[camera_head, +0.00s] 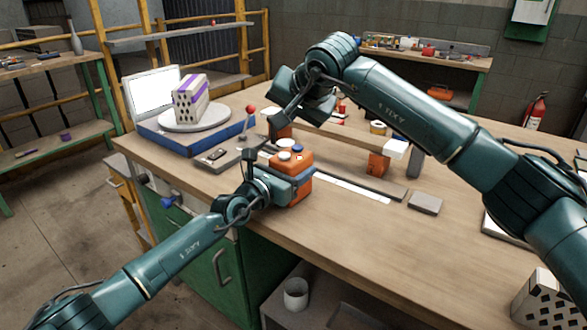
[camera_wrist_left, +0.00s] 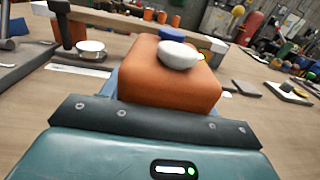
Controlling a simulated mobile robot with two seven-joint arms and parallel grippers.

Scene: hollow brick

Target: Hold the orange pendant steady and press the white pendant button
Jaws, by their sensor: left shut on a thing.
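The orange pendant (camera_head: 294,184) is at the table's front left edge. It is a block with a round white button (camera_head: 284,155) and a blue button (camera_head: 297,147) on top. My left gripper (camera_head: 284,180) is shut on the pendant from the near side. In the left wrist view the pendant (camera_wrist_left: 165,80) stands just beyond the gripper's dark front edge, with its white button (camera_wrist_left: 178,54) nearest and uncovered. My right gripper (camera_head: 284,115) hangs behind the pendant, apart from it. Its fingers are dark and partly hidden, so I cannot tell if they are open.
A hollow brick (camera_head: 189,104) with a purple stripe stands on a white turntable (camera_head: 225,112) on a blue base. A red-knobbed lever (camera_head: 250,118) is beside it. An orange block (camera_head: 378,163) and a grey block (camera_head: 425,203) lie to the right.

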